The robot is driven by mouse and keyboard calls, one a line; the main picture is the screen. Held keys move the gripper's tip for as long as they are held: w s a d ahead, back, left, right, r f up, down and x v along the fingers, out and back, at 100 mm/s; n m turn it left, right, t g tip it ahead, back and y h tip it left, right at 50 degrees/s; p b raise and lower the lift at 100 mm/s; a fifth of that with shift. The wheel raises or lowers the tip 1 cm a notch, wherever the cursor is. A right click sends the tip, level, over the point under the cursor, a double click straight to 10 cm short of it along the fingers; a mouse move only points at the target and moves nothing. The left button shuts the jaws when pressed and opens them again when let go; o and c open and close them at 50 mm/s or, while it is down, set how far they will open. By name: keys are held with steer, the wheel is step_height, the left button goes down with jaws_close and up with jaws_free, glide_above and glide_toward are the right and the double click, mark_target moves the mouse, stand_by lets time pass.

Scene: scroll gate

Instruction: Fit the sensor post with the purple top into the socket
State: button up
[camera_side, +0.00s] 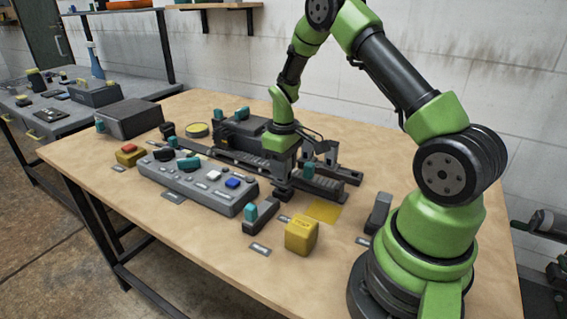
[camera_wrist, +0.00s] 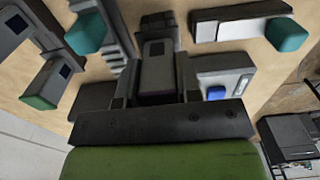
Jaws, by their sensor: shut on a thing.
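My gripper (camera_side: 284,182) is low over the middle of the table, beside the right end of the grey control panel. In the wrist view my gripper (camera_wrist: 155,85) is shut on a grey post (camera_wrist: 157,68) with a dark face. A thin purple strip shows at its near end, so it appears to be the purple-topped sensor post. In the side view the post is mostly hidden by the gripper. A dark block (camera_side: 283,195) sits just below the fingers. I cannot tell whether it is the socket, or whether the post touches anything.
The grey control panel (camera_side: 195,187) with a blue button stands left of my gripper. A teal-topped block (camera_side: 262,214), a yellow cube (camera_side: 301,236) and a yellow square (camera_side: 324,211) are nearer. The front left tabletop is clear.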

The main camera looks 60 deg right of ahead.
steer(key=shift+f, duration=1)
steer(key=o, duration=1.6)
steer(key=shift+r, duration=0.1)
steer(key=shift+r, duration=3.4)
